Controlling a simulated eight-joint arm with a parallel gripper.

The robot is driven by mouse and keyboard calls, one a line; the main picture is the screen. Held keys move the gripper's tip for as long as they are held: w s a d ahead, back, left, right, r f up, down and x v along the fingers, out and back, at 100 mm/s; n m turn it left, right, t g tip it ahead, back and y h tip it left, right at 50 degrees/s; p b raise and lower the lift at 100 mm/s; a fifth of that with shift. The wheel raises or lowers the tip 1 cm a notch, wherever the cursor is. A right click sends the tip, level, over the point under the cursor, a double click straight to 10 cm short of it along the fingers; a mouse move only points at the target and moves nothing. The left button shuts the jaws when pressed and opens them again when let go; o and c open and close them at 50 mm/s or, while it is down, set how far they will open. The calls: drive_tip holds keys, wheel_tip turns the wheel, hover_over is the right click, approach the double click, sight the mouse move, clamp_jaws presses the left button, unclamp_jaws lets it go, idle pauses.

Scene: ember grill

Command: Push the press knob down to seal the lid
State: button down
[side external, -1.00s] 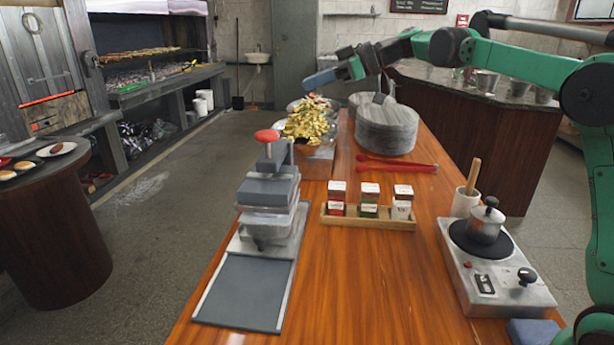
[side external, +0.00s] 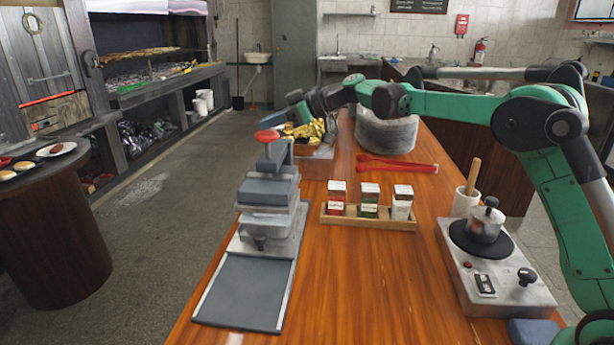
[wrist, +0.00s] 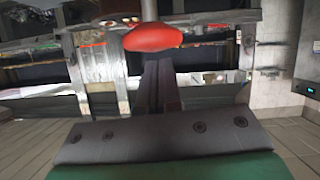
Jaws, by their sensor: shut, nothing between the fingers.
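The red press knob (side external: 267,136) sits at the top of a grey metal post on the sealing press (side external: 268,190), with a clear gap of post below it. In the wrist view the red knob (wrist: 153,38) is large, just beyond the tips of my shut, empty fingers. My gripper (side external: 284,121) is slightly above and to the right of the knob in the side view. Whether it touches the knob cannot be told. A clear lidded container (side external: 265,228) shows beneath the press block, partly hidden by it.
A wooden rack (side external: 368,222) with three spice jars stands right of the press. A hot plate (side external: 505,270) with a small pot (side external: 487,224) is farther right. The front middle of the counter is clear.

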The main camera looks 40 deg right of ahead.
sight(272, 140)
drive_tip(key=shift+f, duration=1.9)
drive_tip(key=r, duration=0.4)
drive_tip(key=shift+a+r, duration=0.3)
drive_tip(key=shift+r, duration=0.05)
drive_tip(key=v, duration=0.9)
drive_tip(key=shift+s+d, duration=0.25)
drive_tip(key=shift+d, duration=0.05)
